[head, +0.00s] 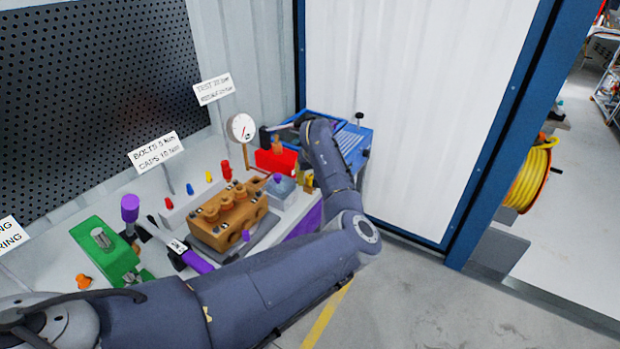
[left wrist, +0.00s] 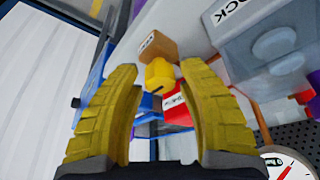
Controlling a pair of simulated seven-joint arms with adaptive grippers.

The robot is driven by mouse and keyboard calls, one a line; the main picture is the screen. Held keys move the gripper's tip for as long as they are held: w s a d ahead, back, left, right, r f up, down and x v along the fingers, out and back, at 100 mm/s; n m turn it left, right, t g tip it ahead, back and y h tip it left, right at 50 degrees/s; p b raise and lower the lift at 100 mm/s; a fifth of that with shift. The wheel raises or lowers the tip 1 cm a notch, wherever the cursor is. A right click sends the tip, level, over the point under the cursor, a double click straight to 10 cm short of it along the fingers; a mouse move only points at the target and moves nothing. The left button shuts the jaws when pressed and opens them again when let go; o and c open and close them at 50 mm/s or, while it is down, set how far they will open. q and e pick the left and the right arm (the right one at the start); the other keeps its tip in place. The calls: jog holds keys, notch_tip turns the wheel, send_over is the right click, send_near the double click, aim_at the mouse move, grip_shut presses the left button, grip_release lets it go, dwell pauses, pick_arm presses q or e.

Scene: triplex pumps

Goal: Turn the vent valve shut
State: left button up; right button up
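A small yellow knob (left wrist: 160,75) on a brown block (left wrist: 158,45) shows in the left wrist view; I take it to be the vent valve. My left gripper (left wrist: 160,72) is open, and its two yellow fingers stand either side of the knob in this view. I see no finger contact, and the depth gap is unclear. In the head view my left arm reaches over to the red pump (head: 277,161) and hides most of its own gripper. The pressure gauge (head: 241,128) stands behind the pump. My right gripper does not show.
A grey block (left wrist: 268,45) sits close to the right finger in the wrist view. The bench holds a brass pump head (head: 228,215), a green fixture (head: 105,250) and a purple-handled tool (head: 197,262). A blue tray (head: 350,140) lies beyond the pump.

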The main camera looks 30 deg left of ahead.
pick_arm(q)
grip_shut()
jog(key=shift+m, duration=0.4)
jog(key=m+h, duration=0.1)
jog(key=m, duration=0.1)
jog(key=m+t+h, duration=0.1)
jog(key=m, duration=0.1)
jog(key=shift+a+r+m, duration=0.1)
jog(key=shift+m, duration=0.3)
jog(key=shift+m+h, duration=0.9)
jog(key=shift+m, duration=1.4)
jog(key=shift+r, duration=0.1)
jog(key=shift+w, duration=0.1)
jog(key=shift+o, duration=1.7)
grip_release()
jog(key=v, duration=1.1)
jog(key=shift+r, duration=0.35)
